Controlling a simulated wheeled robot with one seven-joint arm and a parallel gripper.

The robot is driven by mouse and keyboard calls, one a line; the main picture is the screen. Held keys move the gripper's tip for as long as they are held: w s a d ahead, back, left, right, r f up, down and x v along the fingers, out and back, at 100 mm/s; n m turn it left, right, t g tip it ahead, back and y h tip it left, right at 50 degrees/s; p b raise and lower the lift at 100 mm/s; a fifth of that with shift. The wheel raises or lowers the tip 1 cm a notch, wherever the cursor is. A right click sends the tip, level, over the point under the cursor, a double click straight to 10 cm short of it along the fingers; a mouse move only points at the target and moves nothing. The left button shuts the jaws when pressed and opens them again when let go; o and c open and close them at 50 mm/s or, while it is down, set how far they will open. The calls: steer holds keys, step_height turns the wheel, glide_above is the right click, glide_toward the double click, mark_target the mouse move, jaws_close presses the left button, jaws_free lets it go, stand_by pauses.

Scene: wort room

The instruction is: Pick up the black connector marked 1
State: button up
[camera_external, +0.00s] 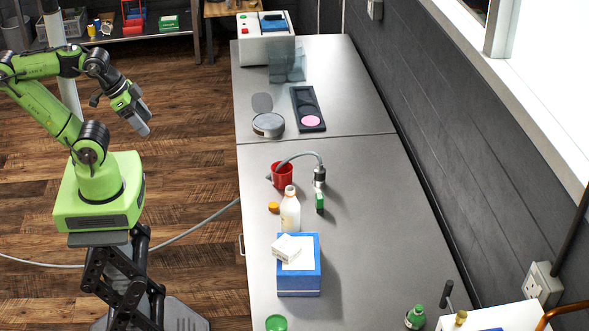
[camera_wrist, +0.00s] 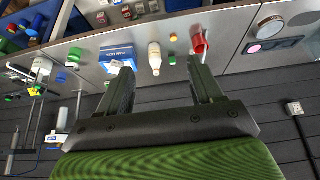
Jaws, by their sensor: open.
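A black connector (camera_external: 319,175) with a pale metal upper part stands on the grey bench, at the end of a grey hose (camera_external: 300,156) that arches over from the red cup (camera_external: 283,174). No number can be read on it. In the wrist view the red cup (camera_wrist: 199,43) shows near the right finger, and I cannot make out the connector there; the finger may hide it. My gripper (camera_external: 142,122) is open and empty, raised over the floor left of the bench, well apart from the connector. Its two spread fingers also show in the wrist view (camera_wrist: 160,72).
A green-and-black item (camera_external: 319,202) lies just in front of the connector. A white bottle (camera_external: 290,210), an orange cap (camera_external: 273,207) and a blue box (camera_external: 299,280) stand nearby. A round tin (camera_external: 268,125) and black tray (camera_external: 308,109) lie farther back. The bench right of the connector is clear.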

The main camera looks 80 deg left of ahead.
steer(key=shift+o, duration=0.3)
steer(key=m+t+y+b, duration=0.65)
steer(key=m+b, duration=1.05)
steer(key=m, duration=1.2)
glide_above(316, 173)
steer(key=s+d, duration=0.2)
step_height(316, 173, down, 26)
steer(key=g+y, duration=0.1)
steer(key=y, duration=0.1)
steer(key=f, duration=0.3)
steer(key=f+b, duration=0.1)
steer(key=f, duration=0.3)
steer(key=shift+s+a, duration=0.2)
steer(key=x, duration=0.2)
steer(key=shift+w+a+r+h, duration=0.1)
steer(key=shift+w+a+h, duration=0.15)
steer(key=shift+w, duration=0.1)
steer(key=shift+s+r, duration=0.1)
steer(key=shift+c, duration=0.3)
steer(key=c, duration=1.2)
